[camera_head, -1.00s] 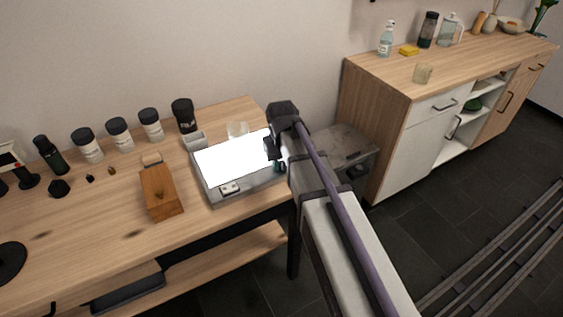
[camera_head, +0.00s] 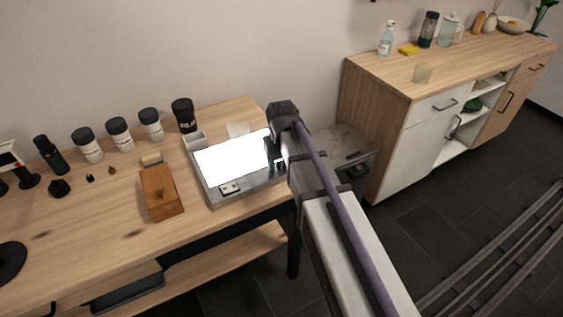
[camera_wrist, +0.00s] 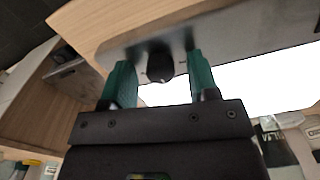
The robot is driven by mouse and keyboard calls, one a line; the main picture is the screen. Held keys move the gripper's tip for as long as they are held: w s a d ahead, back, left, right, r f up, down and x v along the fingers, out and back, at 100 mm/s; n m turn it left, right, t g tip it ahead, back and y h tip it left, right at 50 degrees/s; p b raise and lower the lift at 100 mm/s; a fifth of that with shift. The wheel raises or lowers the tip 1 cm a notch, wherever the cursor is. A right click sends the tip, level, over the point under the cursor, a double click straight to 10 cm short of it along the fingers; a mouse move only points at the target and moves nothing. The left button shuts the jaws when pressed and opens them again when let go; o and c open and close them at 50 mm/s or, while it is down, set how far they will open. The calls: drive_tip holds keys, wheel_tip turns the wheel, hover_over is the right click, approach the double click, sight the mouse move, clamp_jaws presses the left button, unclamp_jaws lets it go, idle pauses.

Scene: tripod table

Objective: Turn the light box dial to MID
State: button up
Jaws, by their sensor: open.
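The light box (camera_head: 213,200) sits on the wooden table with its bright white panel lit. In the wrist view its grey face (camera_wrist: 240,35) runs across the top, and the black dial (camera_wrist: 159,67) sticks out from it. My gripper (camera_wrist: 158,75) is open, with one green finger on each side of the dial. A gap shows between the dial and each finger. In the head view my gripper is at the right end of the light box, and my arm hides the dial there. I cannot read the dial's setting.
A wooden box (camera_head: 161,193) stands left of the light box. Several dark-capped jars (camera_head: 120,134) line the back of the table. A clear glass item (camera_head: 237,129) stands just behind the light box. A cabinet (camera_head: 400,120) stands to the right.

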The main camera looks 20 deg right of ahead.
wheel_tip(320, 180, up, 11)
drive_tip(key=p, duration=1)
drive_tip(key=shift+p, duration=0.4)
drive_tip(key=shift+f, duration=0.15)
drive_tip(key=s, duration=1.4)
drive_tip(key=shift+s+m, duration=0.25)
drive_tip(key=shift+m, duration=0.05)
